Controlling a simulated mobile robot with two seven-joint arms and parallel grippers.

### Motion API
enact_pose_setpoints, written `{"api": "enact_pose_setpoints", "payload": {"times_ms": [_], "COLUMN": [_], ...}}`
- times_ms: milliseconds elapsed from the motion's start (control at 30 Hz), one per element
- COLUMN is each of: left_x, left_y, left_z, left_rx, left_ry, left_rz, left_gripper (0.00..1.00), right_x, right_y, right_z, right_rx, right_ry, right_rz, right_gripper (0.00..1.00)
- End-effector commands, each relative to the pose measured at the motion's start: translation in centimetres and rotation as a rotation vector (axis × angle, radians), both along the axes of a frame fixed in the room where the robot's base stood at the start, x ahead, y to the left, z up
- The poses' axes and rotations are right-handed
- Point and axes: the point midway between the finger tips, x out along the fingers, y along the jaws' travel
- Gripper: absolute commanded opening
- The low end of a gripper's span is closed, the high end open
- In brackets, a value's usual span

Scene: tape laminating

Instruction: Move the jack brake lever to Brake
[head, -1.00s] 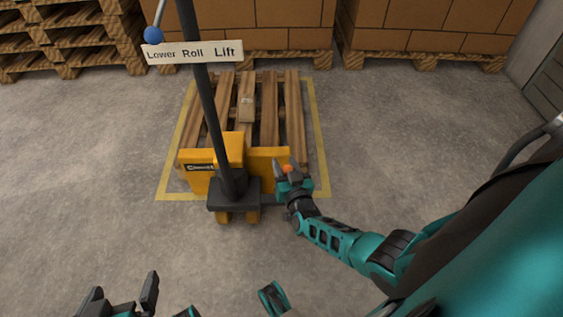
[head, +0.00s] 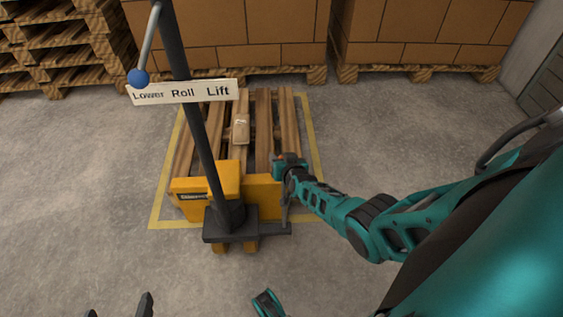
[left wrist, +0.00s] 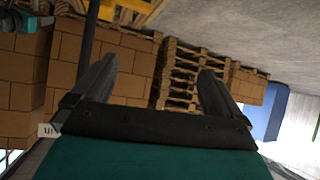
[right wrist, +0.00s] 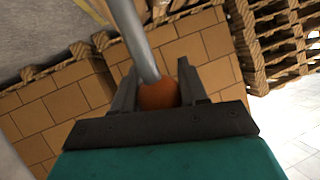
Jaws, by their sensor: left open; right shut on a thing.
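The yellow pallet jack (head: 262,190) has a tall black handle column (head: 200,135). A thin grey brake lever (head: 285,215) rises from its dark base, at the right of the column. Its orange knob (right wrist: 158,94) sits between the fingers of my right gripper (right wrist: 160,95) in the right wrist view. The right gripper is shut on this knob, beside the jack's yellow body; in the head view it largely hides the knob. My left gripper (head: 120,307) is open and empty at the bottom edge. Its spread fingers (left wrist: 158,85) show in the left wrist view. No brake label is readable.
A blue-knobbed lever (head: 138,77) hangs beside a sign reading Lower, Roll, Lift (head: 195,92) on the column. A wooden pallet (head: 265,125) lies behind the jack inside yellow floor lines. Boxes (head: 225,35) and stacked pallets (head: 50,45) stand behind. Front floor is open.

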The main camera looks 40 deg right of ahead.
Motion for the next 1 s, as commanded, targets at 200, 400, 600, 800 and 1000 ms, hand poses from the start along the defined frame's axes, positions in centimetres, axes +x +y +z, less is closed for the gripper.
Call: {"api": "enact_pose_setpoints", "payload": {"times_ms": [200,400,600,800,1000], "left_x": [0.57,0.56,0.52,0.47,0.48], "left_y": [-0.59,-0.67,-0.64,-0.54,-0.38], "left_z": [0.48,0.55,0.41,0.20,0.23], "left_rx": [-0.018,-0.019,-0.017,-0.013,-0.010], "left_ry": [-0.017,-0.018,-0.015,-0.011,-0.011], "left_rz": [0.001,0.001,0.001,0.000,0.001], "left_gripper": [1.00,1.00,1.00,1.00,1.00], "right_x": [0.18,0.16,0.15,0.19,0.17], "right_y": [-0.19,-0.23,-0.25,-0.21,-0.17], "right_z": [-0.56,-0.58,-0.58,-0.49,-0.39], "right_rx": [0.002,0.002,0.002,0.001,0.001], "right_ry": [0.008,0.010,0.010,0.007,0.006], "right_rz": [0.001,0.001,0.001,0.001,0.001], "right_gripper": [0.00,0.00,0.52,0.67,0.67]}}
